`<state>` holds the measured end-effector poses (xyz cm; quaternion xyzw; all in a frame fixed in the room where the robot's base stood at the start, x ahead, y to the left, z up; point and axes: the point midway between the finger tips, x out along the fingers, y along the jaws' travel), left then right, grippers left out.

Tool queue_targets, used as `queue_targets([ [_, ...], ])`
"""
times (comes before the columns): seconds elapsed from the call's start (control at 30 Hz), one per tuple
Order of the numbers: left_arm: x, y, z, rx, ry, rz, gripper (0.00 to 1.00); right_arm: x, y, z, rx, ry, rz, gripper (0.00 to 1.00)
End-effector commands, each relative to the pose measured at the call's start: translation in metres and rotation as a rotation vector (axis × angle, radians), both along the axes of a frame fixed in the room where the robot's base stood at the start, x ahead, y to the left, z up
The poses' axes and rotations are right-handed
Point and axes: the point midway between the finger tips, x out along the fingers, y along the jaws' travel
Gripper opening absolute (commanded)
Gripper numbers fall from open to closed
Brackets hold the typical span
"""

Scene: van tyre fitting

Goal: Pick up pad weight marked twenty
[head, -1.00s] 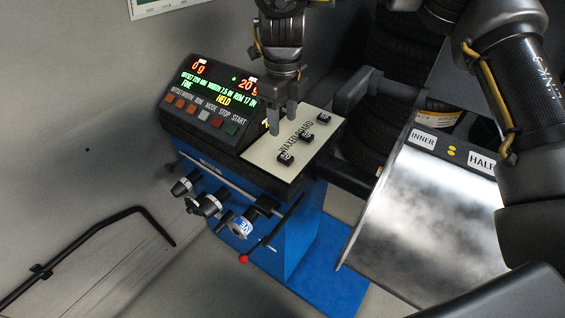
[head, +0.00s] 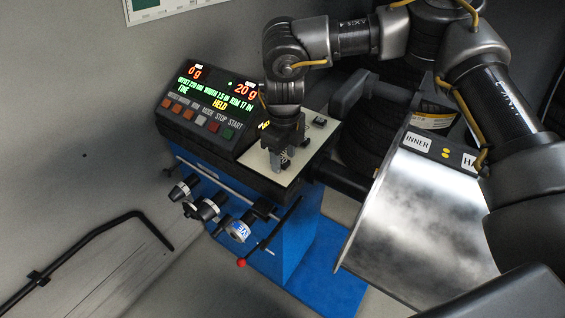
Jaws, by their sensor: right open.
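The white weight board (head: 257,163) lies on top of the blue balancer and carries small black pad weights. One pad weight (head: 319,121) shows clear at the board's far right corner. Another dark pad (head: 286,159) shows partly at my right gripper's fingers. The pad numbers are too small to read here, so I cannot tell which is marked twenty. My right gripper (head: 281,164) points down over the middle of the board, open, its fingers low around or beside the partly hidden pad. Its body hides part of the board and its lettering. My left gripper is not in view.
The balancer's panel (head: 205,105) behind the board shows 0 g and 20 g, with a button row. A shiny metal tray marked INNER (head: 417,143) stands at right. Knobs and a red-tipped lever (head: 241,263) stick out from the balancer's front. Dark tyres stand behind.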

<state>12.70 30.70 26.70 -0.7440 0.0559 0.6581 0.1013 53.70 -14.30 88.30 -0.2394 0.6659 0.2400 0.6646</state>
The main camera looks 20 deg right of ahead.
Motion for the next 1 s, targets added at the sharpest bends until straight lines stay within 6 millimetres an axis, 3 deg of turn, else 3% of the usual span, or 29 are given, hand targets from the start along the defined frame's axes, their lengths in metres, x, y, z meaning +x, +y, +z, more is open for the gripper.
queue_targets([
  [0.3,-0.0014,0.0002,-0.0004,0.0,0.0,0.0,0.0,0.0002,0.0003,-0.0071,0.0,-0.001,0.001,0.49],
  [0.67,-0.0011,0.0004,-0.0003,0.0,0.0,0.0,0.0,0.0002,0.0002,-0.0069,0.0,-0.001,0.0,0.03],
  [1.0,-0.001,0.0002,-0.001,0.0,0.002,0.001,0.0,0.0004,0.0002,-0.0038,0.0,-0.001,0.0,0.01],
])
